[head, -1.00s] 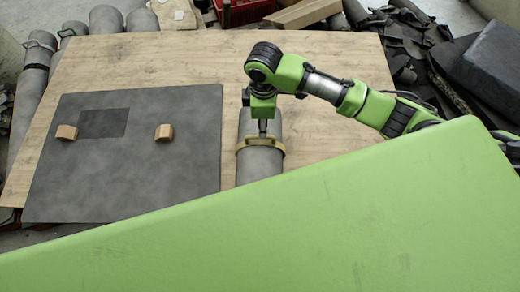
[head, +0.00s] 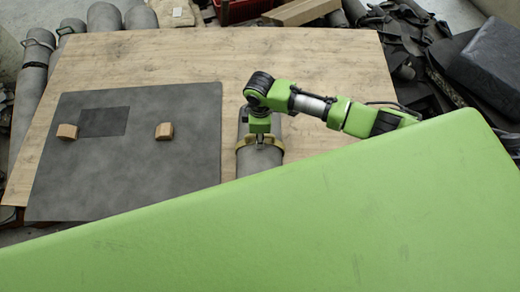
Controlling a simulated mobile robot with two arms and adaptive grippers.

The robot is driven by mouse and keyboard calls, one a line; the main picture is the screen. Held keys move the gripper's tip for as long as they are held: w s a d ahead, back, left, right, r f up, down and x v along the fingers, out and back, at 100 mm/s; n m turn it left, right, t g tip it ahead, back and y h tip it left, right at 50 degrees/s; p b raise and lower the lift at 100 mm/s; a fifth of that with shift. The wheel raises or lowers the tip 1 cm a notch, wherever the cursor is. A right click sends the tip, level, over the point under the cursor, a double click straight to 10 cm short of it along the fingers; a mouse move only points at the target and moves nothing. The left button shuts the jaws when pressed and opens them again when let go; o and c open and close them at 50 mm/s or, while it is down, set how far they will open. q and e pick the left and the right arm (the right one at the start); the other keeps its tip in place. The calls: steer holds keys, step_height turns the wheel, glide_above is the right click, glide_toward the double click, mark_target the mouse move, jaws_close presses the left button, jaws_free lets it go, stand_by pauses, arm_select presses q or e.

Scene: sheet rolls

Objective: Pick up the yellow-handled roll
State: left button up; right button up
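The grey roll (head: 260,162) lies on the wooden table to the right of the dark sheet, pointing away from me. Its yellow handle (head: 275,143) bows across its top. My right gripper (head: 260,144) points down at the middle of the handle, with its fingertips at or very close to it. The fingers are too small to show whether they are open or shut on the handle. The near end of the roll is hidden. My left gripper is out of view.
A dark grey sheet (head: 120,175) with two wooden blocks, left (head: 67,131) and right (head: 164,131), covers the table's left half. The wooden table (head: 200,55) is bare at the back. Grey rolls (head: 36,70) stand along the left edge; dark scraps (head: 400,50) lie behind on the right.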

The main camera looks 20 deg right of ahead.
jaws_close()
steer(key=shift+w+a+r, duration=0.1)
steer(key=shift+w+r, duration=0.1)
steer(key=shift+r, duration=0.05)
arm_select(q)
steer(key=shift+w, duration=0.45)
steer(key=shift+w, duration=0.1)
